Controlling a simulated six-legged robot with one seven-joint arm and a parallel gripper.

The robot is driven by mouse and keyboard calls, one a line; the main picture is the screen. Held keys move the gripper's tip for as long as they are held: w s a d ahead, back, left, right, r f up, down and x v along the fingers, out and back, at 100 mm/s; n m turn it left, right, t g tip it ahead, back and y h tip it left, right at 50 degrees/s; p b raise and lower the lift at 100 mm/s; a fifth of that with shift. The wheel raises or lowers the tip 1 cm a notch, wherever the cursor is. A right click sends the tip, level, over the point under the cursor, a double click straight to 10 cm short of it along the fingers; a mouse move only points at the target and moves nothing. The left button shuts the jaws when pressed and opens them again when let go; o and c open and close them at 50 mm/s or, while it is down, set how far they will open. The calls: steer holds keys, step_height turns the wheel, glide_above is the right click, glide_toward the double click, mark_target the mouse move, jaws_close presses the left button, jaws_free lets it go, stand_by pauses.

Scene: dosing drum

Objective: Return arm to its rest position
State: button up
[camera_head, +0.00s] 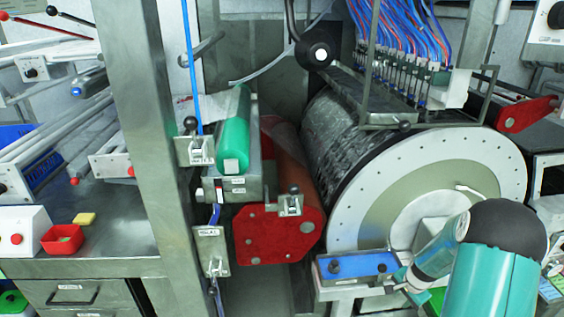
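My arm, teal with a black joint, enters at the lower right and bends to the left. My gripper (400,282) is at its far end, low in front of the big drum (440,190) and close to the right end of a blue-topped ledge (357,264). The gripper is small here and partly hidden by my wrist. I cannot tell whether its fingers are open, and no held object can be made out. I also cannot tell whether it touches the ledge.
A red-brown roller with a red end plate (280,236) and a green cylinder (232,130) stand left of the drum. A steel post (145,130) rises further left. A bench (100,262) holds a red bin (62,240) and yellow block (85,219). Blue and red hoses hang above the drum.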

steer(key=s+a+r+n, duration=0.2)
steer(key=a+r, duration=0.3)
steer(key=r, duration=0.4)
steer(key=s+a+r+n+t, duration=0.1)
steer(key=s+a+r+n, duration=0.15)
steer(key=a+r, duration=0.4)
steer(key=s+a+r+n, duration=0.15)
steer(key=a+r, duration=0.25)
steer(key=r, duration=0.6)
steer(key=s+a+r+n+t, duration=0.1)
steer(key=s+a+r+n, duration=0.2)
steer(key=s+a+r, duration=0.2)
steer(key=s+a+r+n, duration=0.4)
steer(key=s+a+r, duration=0.1)
steer(key=s, duration=0.7)
steer(key=shift+s+a+r+t, duration=0.2)
steer(key=shift+a+t, duration=0.05)
steer(key=shift+t, duration=0.15)
